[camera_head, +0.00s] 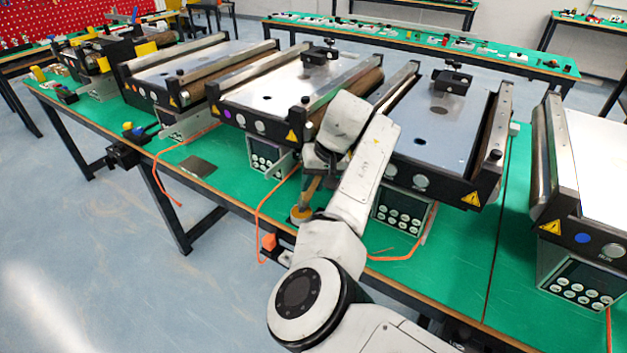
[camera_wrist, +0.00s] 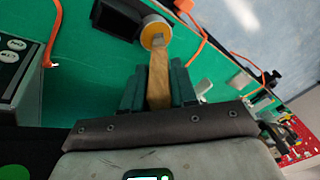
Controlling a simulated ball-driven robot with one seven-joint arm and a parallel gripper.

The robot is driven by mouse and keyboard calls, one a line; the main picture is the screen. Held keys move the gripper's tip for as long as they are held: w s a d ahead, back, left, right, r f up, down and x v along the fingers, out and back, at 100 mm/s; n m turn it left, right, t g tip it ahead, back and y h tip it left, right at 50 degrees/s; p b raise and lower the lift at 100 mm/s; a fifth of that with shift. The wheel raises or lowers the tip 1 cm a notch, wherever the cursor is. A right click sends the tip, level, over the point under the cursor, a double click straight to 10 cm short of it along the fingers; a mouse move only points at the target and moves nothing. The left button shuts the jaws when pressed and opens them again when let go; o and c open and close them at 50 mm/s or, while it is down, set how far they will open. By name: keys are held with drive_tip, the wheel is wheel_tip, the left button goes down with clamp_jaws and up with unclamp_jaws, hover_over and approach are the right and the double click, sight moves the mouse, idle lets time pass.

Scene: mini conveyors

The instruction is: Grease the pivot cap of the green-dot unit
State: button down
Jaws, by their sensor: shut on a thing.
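My gripper (camera_head: 313,180) points down at the front edge of the green bench, in front of the conveyor units. Its green jaws, seen in the wrist view (camera_wrist: 157,75), are shut on the wooden handle of a brush-like tool (camera_wrist: 158,88). The tool's grey end meets a round orange tin with a pale rim (camera_wrist: 155,32), which also shows in the head view (camera_head: 300,214). I cannot tell whether the tip is inside it. A green dot (camera_wrist: 15,173) shows on a dark surface in the wrist view. In the head view no green dot shows, and I cannot make out the pivot cap.
The conveyor right of my arm (camera_head: 430,125) has its front left part hidden by the arm. A purple-dot unit (camera_head: 227,113) stands to the left, a blue-dot unit (camera_head: 582,238) to the right. Control boxes (camera_head: 402,211) and orange cables (camera_head: 262,215) line the front edge.

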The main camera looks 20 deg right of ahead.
drive_tip(key=shift+f, duration=0.65)
idle(1.9)
drive_tip(key=shift+r+p, duration=2.35)
drive_tip(key=shift+r, duration=1.25)
